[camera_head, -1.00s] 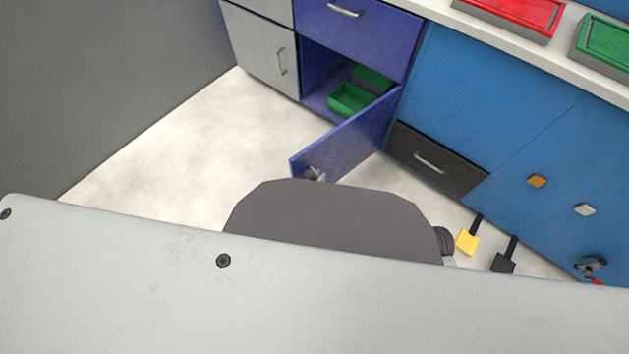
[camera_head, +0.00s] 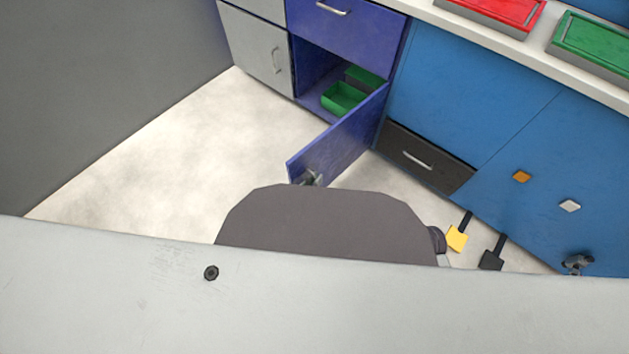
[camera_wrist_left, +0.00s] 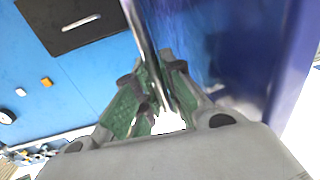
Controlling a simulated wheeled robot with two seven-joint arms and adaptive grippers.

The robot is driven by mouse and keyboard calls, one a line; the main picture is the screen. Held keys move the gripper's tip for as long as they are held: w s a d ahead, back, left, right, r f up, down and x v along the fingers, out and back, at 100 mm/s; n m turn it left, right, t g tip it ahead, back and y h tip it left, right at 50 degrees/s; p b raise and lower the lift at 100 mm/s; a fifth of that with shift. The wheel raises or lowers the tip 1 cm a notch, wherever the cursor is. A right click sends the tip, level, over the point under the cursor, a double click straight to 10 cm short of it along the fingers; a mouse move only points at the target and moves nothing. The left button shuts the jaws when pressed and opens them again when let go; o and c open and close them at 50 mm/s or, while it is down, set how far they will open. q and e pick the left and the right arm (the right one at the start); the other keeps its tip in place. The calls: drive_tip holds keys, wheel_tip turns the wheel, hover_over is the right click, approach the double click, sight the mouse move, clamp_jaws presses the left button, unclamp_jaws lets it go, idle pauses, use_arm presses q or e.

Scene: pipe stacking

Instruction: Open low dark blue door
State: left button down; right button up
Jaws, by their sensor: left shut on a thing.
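The low dark blue door (camera_head: 340,140) stands wide open in the head view, swung out over the floor from the lower part of the dark blue cabinet. My left gripper (camera_head: 310,178) is at the door's free edge, partly hidden behind my own body. In the left wrist view my left gripper (camera_wrist_left: 155,105) has its green-padded fingers shut on the door's metal handle (camera_wrist_left: 146,45), with the door's blue face (camera_wrist_left: 215,50) close beside it. My right gripper (camera_head: 577,262) shows small at the lower right of the head view, apart from the door; its fingers are unclear.
Green bins (camera_head: 344,97) sit inside the open compartment. A closed dark blue drawer (camera_head: 345,28) is above it. A closed black drawer (camera_head: 420,158) is right of the door. The pale floor (camera_head: 190,140) left of the door is clear.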

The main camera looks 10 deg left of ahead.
use_arm(q)
drive_tip(key=c, duration=1.5)
unclamp_jaws()
drive_tip(key=v, duration=1.2)
drive_tip(key=shift+a, duration=0.1)
